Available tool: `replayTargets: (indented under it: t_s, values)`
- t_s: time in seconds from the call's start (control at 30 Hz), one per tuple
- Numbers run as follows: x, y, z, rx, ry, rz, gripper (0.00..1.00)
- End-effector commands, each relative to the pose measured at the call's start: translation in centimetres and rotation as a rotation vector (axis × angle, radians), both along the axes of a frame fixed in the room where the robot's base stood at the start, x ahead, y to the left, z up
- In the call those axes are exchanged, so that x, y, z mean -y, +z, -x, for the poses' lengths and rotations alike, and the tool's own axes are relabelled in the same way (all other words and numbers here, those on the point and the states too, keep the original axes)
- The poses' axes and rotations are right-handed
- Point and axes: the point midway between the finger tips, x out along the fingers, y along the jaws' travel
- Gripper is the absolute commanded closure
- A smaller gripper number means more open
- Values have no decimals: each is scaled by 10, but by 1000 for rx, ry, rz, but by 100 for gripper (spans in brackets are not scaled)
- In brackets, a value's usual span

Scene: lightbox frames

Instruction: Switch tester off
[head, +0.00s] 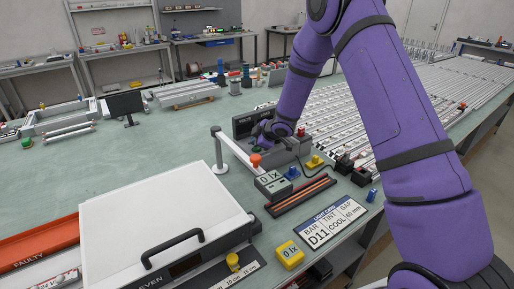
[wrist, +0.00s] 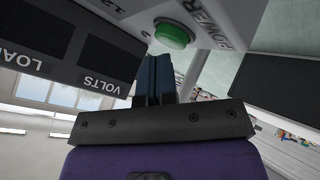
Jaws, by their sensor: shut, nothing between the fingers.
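The tester (head: 288,153) is a grey box with a dark display panel, standing on the green bench near the middle of the head view. The wrist view shows its panel (wrist: 220,12) close up, with a round green button (wrist: 175,33) beside the word POWER and dark displays marked LOAD and VOLTS. My gripper (wrist: 154,62) is shut and empty, its blue fingertips just below the green button in the picture. I cannot tell whether they touch it. In the head view my purple wrist hides most of the fingers and part of the tester's face.
A white box with a black handle (head: 173,248) stands at the front left. Long metal bars (head: 410,105) lie right. The left bench has free room.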

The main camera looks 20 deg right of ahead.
Motion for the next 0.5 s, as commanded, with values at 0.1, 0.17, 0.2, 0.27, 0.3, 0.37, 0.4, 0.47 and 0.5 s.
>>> replayTargets:
  t_s: [0.1,0.17,0.2,0.27,0.3,0.37,0.4,0.47,0.5]
  values:
    - [0,0,0,0,0,0,100]
    - [0,1,0,0,0,0,100]
    - [0,3,0,1,0,-1,100]
    - [0,7,0,1,0,-1,100]
    - [1,10,-1,1,-1,-1,100]
    - [1,16,0,1,-2,0,100]
    - [1,19,-1,2,-1,-1,100]
    - [0,24,0,2,-1,-1,100]
    - [1,28,0,1,0,-1,100]
